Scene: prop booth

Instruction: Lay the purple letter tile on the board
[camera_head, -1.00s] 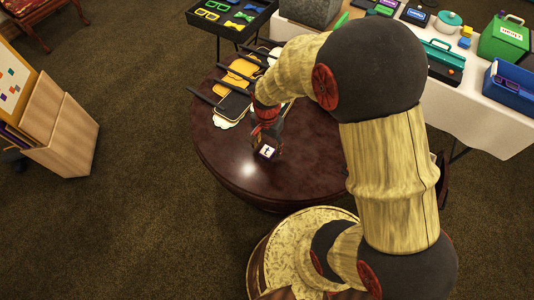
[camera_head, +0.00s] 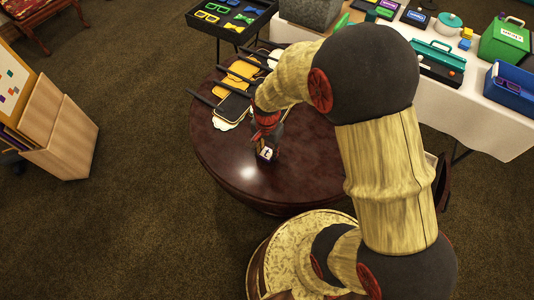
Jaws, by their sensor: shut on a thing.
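The purple letter tile (camera_head: 267,154) has a pale face with a dark letter on it and purple edges. My gripper (camera_head: 268,145) is shut on it and holds it over the front part of the round dark table. Whether the tile touches the table top I cannot tell. The fingers are small and partly hidden behind the wrist. A pale board (camera_head: 10,95) with small coloured squares stands at the left edge on a wooden cabinet, partly cut off by the frame. My gripper is well to the right of that board.
On the round table (camera_head: 215,150), several dark-handled paddle-like things (camera_head: 233,104) lie at the back left. A black tray (camera_head: 225,28) with coloured glasses and bow ties stands behind. A white-clothed table (camera_head: 490,125) with boxes is at the right. Carpet (camera_head: 140,90) is clear between cabinet and round table.

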